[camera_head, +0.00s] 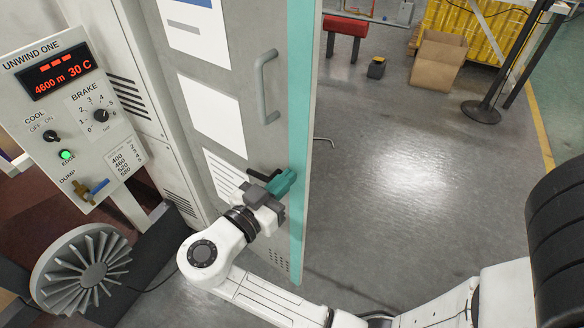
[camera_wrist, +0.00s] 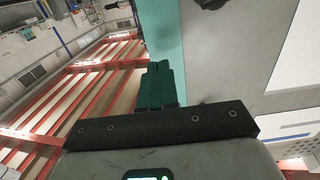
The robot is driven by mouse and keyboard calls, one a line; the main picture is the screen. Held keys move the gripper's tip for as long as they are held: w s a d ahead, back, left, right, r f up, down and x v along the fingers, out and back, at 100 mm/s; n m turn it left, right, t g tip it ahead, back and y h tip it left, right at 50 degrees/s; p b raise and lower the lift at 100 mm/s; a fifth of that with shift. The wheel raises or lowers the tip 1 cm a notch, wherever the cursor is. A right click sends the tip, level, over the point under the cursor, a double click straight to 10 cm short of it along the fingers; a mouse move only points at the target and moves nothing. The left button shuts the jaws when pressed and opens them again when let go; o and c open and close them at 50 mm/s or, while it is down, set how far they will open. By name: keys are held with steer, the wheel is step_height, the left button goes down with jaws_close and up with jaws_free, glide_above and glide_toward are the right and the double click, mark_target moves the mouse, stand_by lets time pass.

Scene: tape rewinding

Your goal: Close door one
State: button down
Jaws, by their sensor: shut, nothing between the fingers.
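The grey cabinet door (camera_head: 240,70) with a teal edge strip (camera_head: 299,110) stands in the middle of the head view. It has a grey handle (camera_head: 266,90) high up and pale sheets on its face. My gripper (camera_head: 287,180) is shut and empty, with its teal fingers in front of the door near the teal strip, below the handle. In the wrist view my gripper (camera_wrist: 160,70) points at the teal strip (camera_wrist: 162,30) and the door's grey face (camera_wrist: 225,60). I cannot tell whether the fingers touch the door.
A control panel (camera_head: 70,110) marked "UNWIND ONE" and a finned fan wheel (camera_head: 85,268) are at the left. Open grey floor (camera_head: 400,170) lies right of the door. A cardboard box (camera_head: 437,60), a red bench (camera_head: 345,25) and a black post base (camera_head: 481,112) stand farther back.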

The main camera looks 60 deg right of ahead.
steer(key=shift+s+d, duration=0.2)
steer(key=shift+d, duration=1.15)
steer(key=shift+d, duration=0.1)
